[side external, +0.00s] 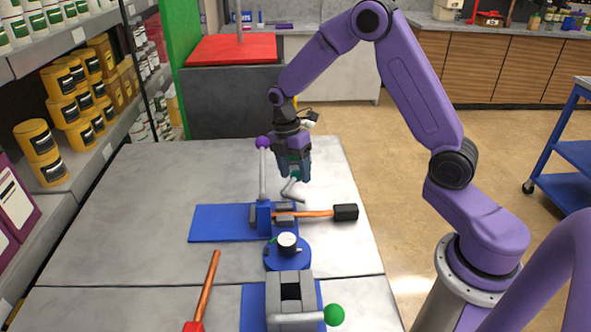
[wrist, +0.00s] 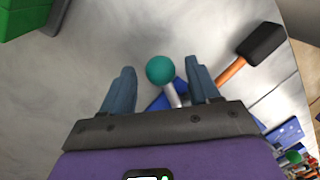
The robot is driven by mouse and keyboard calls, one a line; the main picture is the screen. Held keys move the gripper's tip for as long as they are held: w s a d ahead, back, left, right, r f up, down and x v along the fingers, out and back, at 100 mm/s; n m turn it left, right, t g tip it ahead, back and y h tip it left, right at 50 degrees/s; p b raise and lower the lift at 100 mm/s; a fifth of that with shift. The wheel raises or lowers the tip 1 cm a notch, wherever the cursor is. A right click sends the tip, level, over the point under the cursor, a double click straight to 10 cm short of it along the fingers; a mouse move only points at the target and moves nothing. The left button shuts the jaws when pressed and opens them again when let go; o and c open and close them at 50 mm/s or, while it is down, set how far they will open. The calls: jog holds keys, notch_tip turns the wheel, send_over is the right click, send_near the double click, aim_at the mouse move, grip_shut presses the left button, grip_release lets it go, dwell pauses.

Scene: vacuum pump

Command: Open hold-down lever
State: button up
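A teal ball knob (wrist: 160,70) on a grey lever shaft (wrist: 172,96) shows between my fingers in the wrist view. In the side external view this bent grey lever (side external: 291,190) rises from the blue vise-like fixture (side external: 218,224), with its knob partly hidden by my gripper (side external: 294,170). My gripper points down over the knob with its fingers apart, one on each side. I cannot tell whether either finger touches it. A second lever with a purple ball (side external: 262,143) stands upright on the fixture, left of my gripper.
A hammer with a black head (side external: 345,212) and orange handle lies at the fixture, also visible in the wrist view (wrist: 262,40). The table's left is clear.

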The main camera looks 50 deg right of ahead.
jog(key=shift+d, duration=0.1)
jog(key=w+r, duration=0.3)
jog(key=r, duration=1.4)
jog(key=shift+a, duration=0.2)
jog(key=shift+w, duration=0.1)
